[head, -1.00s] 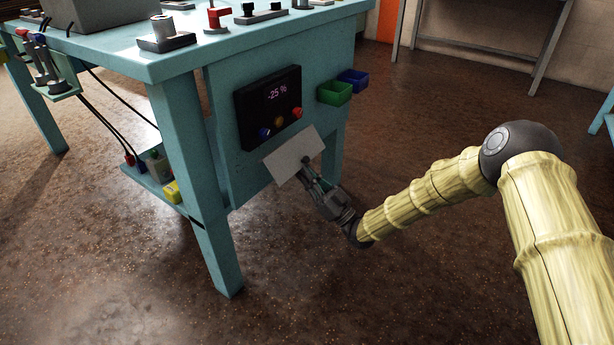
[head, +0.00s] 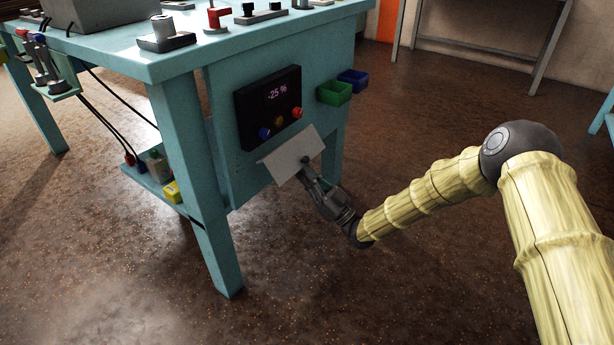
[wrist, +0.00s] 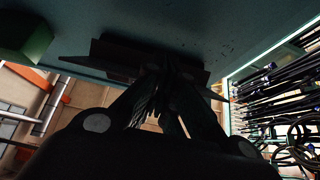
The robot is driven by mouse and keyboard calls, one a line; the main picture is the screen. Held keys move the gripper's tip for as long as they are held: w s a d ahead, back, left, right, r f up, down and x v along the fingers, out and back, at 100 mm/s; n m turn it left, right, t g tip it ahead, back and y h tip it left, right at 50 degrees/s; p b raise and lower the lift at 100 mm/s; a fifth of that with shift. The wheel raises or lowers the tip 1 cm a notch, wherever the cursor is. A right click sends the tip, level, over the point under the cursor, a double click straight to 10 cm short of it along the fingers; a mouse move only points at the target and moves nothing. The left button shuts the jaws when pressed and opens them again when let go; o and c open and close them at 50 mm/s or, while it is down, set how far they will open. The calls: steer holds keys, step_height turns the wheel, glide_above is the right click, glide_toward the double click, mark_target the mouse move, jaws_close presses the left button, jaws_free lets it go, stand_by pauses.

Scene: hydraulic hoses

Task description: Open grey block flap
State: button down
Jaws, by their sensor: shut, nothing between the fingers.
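The light grey flap (head: 290,156) is a flat plate on the blue-green side panel of the bench, just below the black display box. It slants outward in the head view. My gripper (head: 308,168) is at the flap's lower right side, with its fingertips close to or against it; I cannot tell if they touch. In the wrist view the shut fingers (wrist: 160,85) point up at a dark plate edge, and nothing shows between them. Shadow hides the contact there.
The black box (head: 269,107) reads -25 % and has several coloured knobs. A green bin (head: 334,93) and a blue bin (head: 353,80) hang to its right. A bench leg (head: 205,210) stands to the left. The floor in front is clear.

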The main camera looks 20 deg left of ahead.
stand_by(0.3)
steer(key=s+d+f+m+t+h+b, duration=0.2)
steer(key=d+f+m+h, duration=0.4)
steer(key=f, duration=0.6)
steer(key=s+d+f+m+t+h+b, duration=0.1)
steer(key=s+d+f+t+h, duration=0.15)
steer(key=d+f, duration=0.7)
steer(key=s+d+f+m+g+h+p, duration=0.1)
steer(key=s+d+f+m+g+h, duration=0.15)
steer(key=s+d+f+h, duration=0.5)
steer(key=s+d+f+m+g+h+p, duration=0.1)
steer(key=s+d+f+m+g+h, duration=0.2)
steer(key=s+d+f, duration=0.7)
steer(key=s+d+r+m+g+h+p, duration=0.1)
steer(key=s+d+r+m+g+h, duration=0.15)
steer(key=s+d, duration=0.75)
steer(key=s+d+r+m+g+h+p, duration=0.1)
steer(key=s+d+r+g+h, duration=0.2)
steer(key=s+d, duration=0.7)
step_height(320, 180, up, 38)
steer(key=s+a+p, duration=0.1)
steer(key=a+p, duration=0.1)
steer(key=p, duration=3.4)
steer(key=shift+s+a+t+p, duration=0.25)
steer(key=shift+a+t+p, duration=0.1)
steer(key=shift+t, duration=0.1)
